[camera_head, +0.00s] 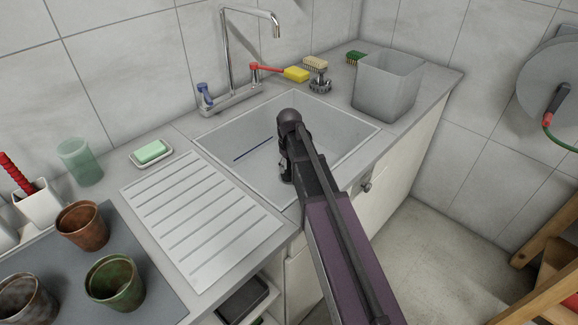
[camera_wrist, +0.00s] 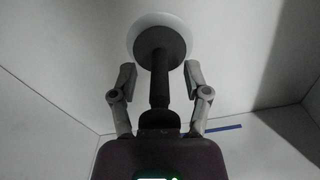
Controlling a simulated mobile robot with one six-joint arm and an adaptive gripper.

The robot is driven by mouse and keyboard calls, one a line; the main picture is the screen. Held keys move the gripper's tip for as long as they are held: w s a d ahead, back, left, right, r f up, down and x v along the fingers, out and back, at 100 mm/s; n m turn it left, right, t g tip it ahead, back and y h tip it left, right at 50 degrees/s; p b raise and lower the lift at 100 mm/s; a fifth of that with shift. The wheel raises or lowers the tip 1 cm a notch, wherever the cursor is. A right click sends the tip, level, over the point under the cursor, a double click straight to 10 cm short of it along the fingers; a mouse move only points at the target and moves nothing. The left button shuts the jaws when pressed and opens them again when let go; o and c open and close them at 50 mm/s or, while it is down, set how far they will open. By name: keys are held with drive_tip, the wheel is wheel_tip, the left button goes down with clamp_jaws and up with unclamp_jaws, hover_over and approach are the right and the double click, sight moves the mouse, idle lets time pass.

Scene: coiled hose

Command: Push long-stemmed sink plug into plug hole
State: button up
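In the wrist view the dark long-stemmed plug (camera_wrist: 160,98) has a round dark disc at its far end and a thicker dark part near my palm. My gripper (camera_wrist: 161,72) is open, with one finger on each side of the stem and a gap on both sides. In the head view my gripper (camera_head: 286,168) is down in the sink (camera_head: 340,122); my arm hides the plug and hole there.
A blue stick (camera_head: 253,148) lies on the sink floor, left of my gripper. The tap (camera_head: 227,50) stands behind the sink. A grey tub (camera_head: 388,84), brushes and a yellow sponge stand around the back and right rim. The ribbed drainboard (camera_head: 200,208) is clear.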

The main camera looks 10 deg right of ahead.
drive_tip(key=shift+r, duration=0.25)
